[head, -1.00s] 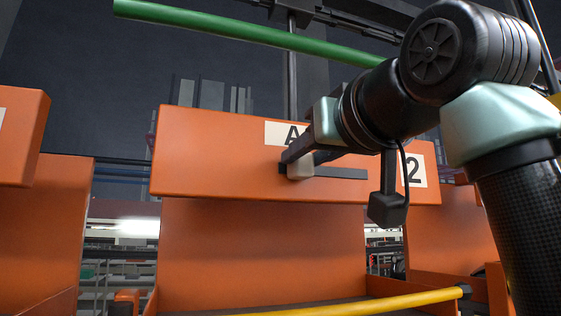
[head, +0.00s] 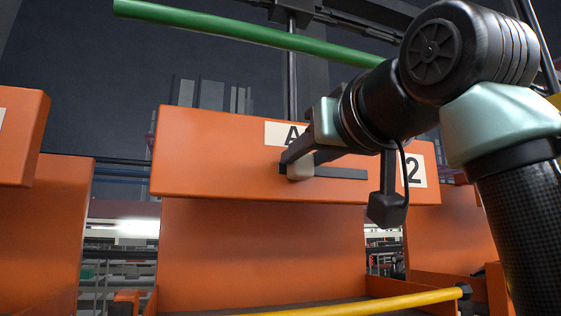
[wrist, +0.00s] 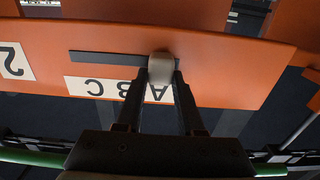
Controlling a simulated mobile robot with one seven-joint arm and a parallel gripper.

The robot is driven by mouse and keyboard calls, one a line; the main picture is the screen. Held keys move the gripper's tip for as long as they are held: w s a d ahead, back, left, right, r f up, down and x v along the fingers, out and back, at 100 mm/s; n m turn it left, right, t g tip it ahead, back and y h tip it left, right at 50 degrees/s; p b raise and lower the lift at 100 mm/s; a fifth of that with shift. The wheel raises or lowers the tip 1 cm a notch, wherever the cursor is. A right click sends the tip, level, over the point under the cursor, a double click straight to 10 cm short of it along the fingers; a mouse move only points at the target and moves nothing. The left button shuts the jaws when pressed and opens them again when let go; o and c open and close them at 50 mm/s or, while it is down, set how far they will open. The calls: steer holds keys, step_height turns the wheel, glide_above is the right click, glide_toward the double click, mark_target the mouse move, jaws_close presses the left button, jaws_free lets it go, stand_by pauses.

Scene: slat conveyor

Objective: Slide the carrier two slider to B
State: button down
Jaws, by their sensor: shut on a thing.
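The carrier two slider (head: 300,172) is a pale, off-white knob in a dark horizontal slot (head: 345,173) on the orange carrier panel (head: 220,150) marked 2. It sits near the slot's left end, on the A side of the lettering. In the wrist view, which is upside down, the slider (wrist: 161,66) is near the slot's right end, by the A of the ABC label (wrist: 105,86). My gripper (wrist: 161,80) is shut on the slider, one finger on each side. In the head view, my gripper (head: 295,158) hides B and C.
The slot runs clear to the right of the slider in the head view. A green rail (head: 240,35) passes above the panel, and a yellow bar (head: 370,303) lies below. Another orange panel (head: 20,138) stands at the left.

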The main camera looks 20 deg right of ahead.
mark_target(324, 167)
steer(key=shift+d+f, duration=0.1)
steer(key=d, duration=0.5)
steer(key=shift+w, duration=0.15)
steer(key=c, duration=0.9)
jaws_free()
steer(key=shift+a, duration=0.1)
steer(key=o, duration=0.4)
steer(key=shift+w, duration=0.2)
steer(key=shift+s, duration=0.1)
steer(key=shift+s+a, duration=0.1)
